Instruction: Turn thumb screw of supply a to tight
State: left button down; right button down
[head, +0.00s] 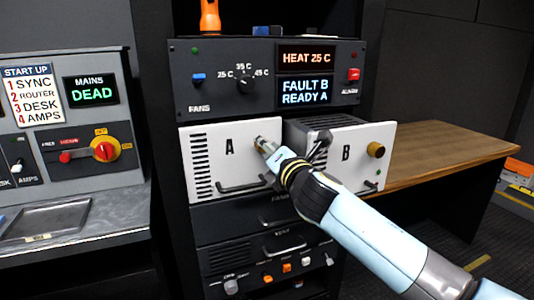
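Supply A (205,160) is a white-fronted unit with a black letter A, slots at its left and a handle low down. My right gripper (262,145) reaches in from the lower right to the upper right part of its front. The thumb screw of supply A cannot be made out; the gripper covers that part. I cannot tell whether the fingers are closed on it. Supply B (350,165), beside it on the right, stands out from the rack and shows a brass thumb screw (376,150). My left gripper is not in view.
Above is a control panel (215,95) with a knob; its display (305,91) reads FAULT B, READY A. Below are dark drawers and a switch row (285,268). A wooden desk (440,150) stands right, a grey console (95,175) left.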

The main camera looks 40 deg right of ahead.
jog(key=m+b, duration=0.1)
jog(key=m, duration=0.2)
jog(key=m+b, duration=0.2)
jog(key=m, duration=0.2)
jog(key=m+b, duration=0.1)
jog(key=m, duration=0.2)
jog(key=shift+f+h+b, duration=0.25)
jog(key=shift+h+b, duration=0.05)
jog(key=shift+b, duration=0.1)
jog(key=shift+m+b, duration=1.8)
jog(key=shift+m, duration=3.1)
jog(key=c, duration=1)
grip_release()
